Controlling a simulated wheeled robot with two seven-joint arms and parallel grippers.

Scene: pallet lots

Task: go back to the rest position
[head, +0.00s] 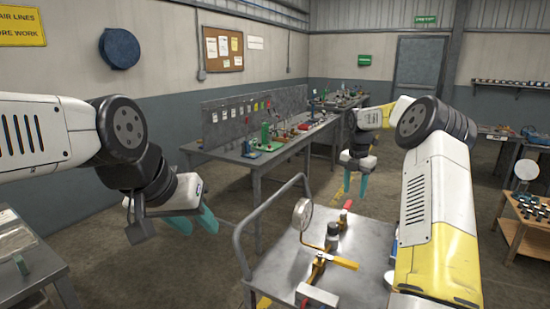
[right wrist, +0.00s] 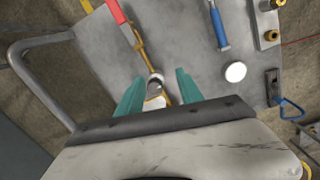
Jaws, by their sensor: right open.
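My left gripper (head: 194,222) hangs in the air at the left of the head view, left of the cart. Its two teal fingers are apart with nothing between them. My right gripper (head: 356,184) is above the far side of the cart, fingers pointing down. In the right wrist view its teal fingers (right wrist: 158,92) are spread wide. A brass fitting (right wrist: 155,82) shows between them, lower down; I cannot tell the exact gap. Neither gripper holds anything.
The grey cart (head: 280,272) stands below, with a curved push rail (head: 240,240). On it are a round gauge (head: 303,213), a yellow lever (head: 340,262) and a red-handled part (head: 347,204). A workbench (head: 225,157) stands behind. Open floor lies between the benches and cart.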

